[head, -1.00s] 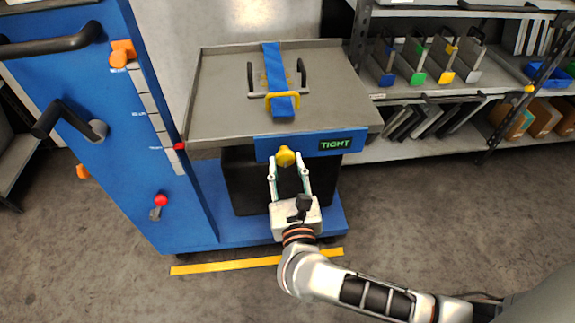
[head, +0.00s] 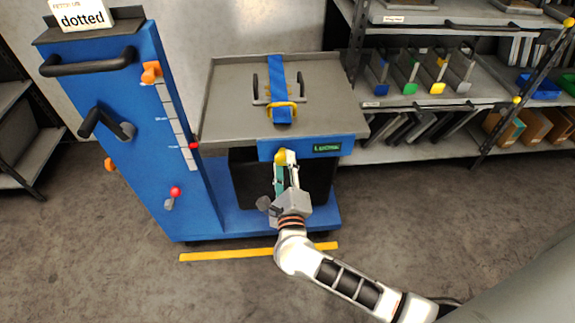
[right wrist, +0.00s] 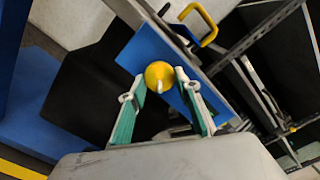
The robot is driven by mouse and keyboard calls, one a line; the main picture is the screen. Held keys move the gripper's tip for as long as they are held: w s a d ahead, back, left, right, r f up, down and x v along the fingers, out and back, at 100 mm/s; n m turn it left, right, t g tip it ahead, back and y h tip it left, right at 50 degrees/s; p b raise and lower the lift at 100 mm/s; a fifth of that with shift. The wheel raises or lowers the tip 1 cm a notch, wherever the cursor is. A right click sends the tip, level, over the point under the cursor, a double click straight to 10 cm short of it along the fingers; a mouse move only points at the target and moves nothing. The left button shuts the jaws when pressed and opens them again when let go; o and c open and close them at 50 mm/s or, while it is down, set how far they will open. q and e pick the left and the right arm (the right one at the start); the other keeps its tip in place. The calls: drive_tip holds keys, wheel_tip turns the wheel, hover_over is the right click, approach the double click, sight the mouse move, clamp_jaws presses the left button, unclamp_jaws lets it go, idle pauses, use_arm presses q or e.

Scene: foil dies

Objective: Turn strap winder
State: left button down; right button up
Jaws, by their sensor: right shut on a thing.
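The strap winder is a yellow knob (head: 281,156) on the blue front panel of the cart's grey table. It also shows in the right wrist view (right wrist: 159,76), with a pale mark on its face. My right gripper (head: 287,161) is shut on the knob, one finger on each side, and its wrist is rolled. A small green display (head: 326,148) beside the knob seems to read "LOOSE". My left gripper is out of view.
A blue column (head: 150,130) with black handles, an orange slider and a red-tipped lever (head: 175,192) stands left of the table. Shelves (head: 420,125) with dies and bins stand at the right. The floor in front is open, with a yellow line (head: 225,254).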

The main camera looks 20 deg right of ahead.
drive_tip(key=shift+r+n+p, duration=0.1)
drive_tip(key=shift+n+p, duration=0.75)
drive_tip(key=shift+n, duration=0.55)
drive_tip(key=o, duration=1.1)
drive_tip(key=v, duration=1.2)
